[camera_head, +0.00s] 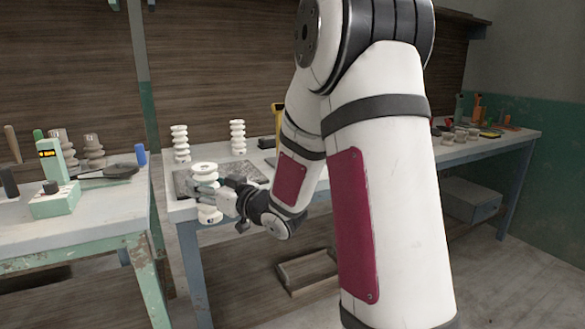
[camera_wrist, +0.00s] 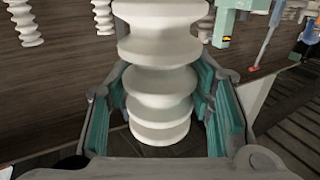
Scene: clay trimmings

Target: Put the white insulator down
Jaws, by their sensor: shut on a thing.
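The white insulator (camera_head: 206,172) is a ribbed, upright stack of discs at the front left corner of the right-hand bench. My gripper (camera_head: 208,192) is shut on it from the right side. In the wrist view the white insulator (camera_wrist: 162,85) fills the middle, between the teal-padded fingers of my gripper (camera_wrist: 165,100). A dark grey mat (camera_head: 235,173) lies on the bench behind it. I cannot tell whether the insulator's base touches anything; its lower end shows in front of the bench edge.
Two similar white insulators stand behind, one at the left (camera_head: 181,143) and one further right (camera_head: 237,136). A left bench (camera_head: 100,208) holds a pale green device (camera_head: 55,185) and a dark trimming tool (camera_head: 112,172). My arm hides the bench's middle. A wooden frame (camera_head: 308,272) lies on the floor.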

